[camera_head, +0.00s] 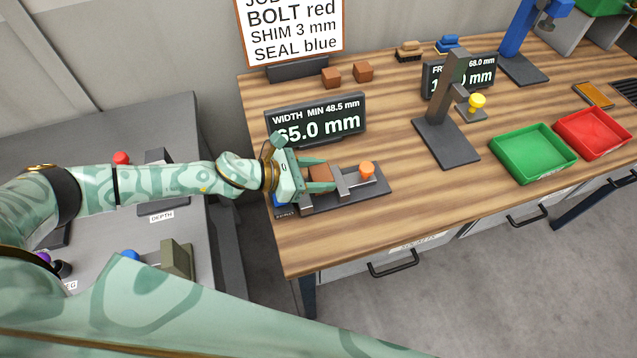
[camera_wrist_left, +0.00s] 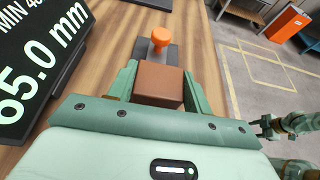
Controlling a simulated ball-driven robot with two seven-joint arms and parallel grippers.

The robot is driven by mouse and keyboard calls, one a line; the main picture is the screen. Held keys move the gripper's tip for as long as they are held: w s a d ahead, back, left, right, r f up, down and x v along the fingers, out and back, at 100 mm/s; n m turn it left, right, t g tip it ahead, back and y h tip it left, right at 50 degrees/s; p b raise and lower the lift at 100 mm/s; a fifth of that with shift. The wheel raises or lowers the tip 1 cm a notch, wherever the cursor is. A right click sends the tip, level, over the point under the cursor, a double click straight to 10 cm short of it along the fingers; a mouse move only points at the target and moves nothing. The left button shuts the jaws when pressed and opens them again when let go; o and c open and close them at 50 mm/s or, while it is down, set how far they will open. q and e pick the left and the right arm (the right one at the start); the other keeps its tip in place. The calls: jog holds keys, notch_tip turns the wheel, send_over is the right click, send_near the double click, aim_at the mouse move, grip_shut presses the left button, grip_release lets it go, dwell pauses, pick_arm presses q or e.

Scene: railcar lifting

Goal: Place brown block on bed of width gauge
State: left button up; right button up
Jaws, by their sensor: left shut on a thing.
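My left gripper (camera_head: 316,182) is shut on a brown block (camera_head: 320,175), which shows between its green fingers. The left wrist view also shows the block (camera_wrist_left: 158,84) gripped between both fingers. The width gauge (camera_head: 352,196) has a dark bed, grey jaws and an orange knob (camera_head: 367,169). The block is at the bed's left part, left of a grey jaw; whether it touches the bed is hidden. The gauge display (camera_head: 317,120) reads 65.0 mm. In the left wrist view, part of my right arm (camera_wrist_left: 290,128) shows at the right edge, its gripper too small to read.
Two brown blocks (camera_head: 331,77) lie behind the display. A second gauge with a yellow knob (camera_head: 477,101) stands to the right. A green tray (camera_head: 533,170) and a red tray (camera_head: 592,152) lie further right. A grey side table (camera_head: 130,106) stands left. The wood ahead of the second gauge is clear.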

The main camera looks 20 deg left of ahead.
pick_arm(q)
jog(key=shift+w+f+b, duration=0.15)
jog(key=shift+f+b, duration=0.2)
jog(key=shift+f, duration=1.3)
jog(key=shift+f, duration=0.2)
jog(key=o, duration=1.1)
jog(key=shift+c, duration=0.2)
jog(key=shift+r, duration=0.2)
jog(key=v, duration=1.1)
jog(key=shift+f, duration=0.15)
jog(key=shift+s+a+r+b, duration=0.3)
jog(key=shift+a+r, duration=0.05)
jog(key=shift+a, duration=0.1)
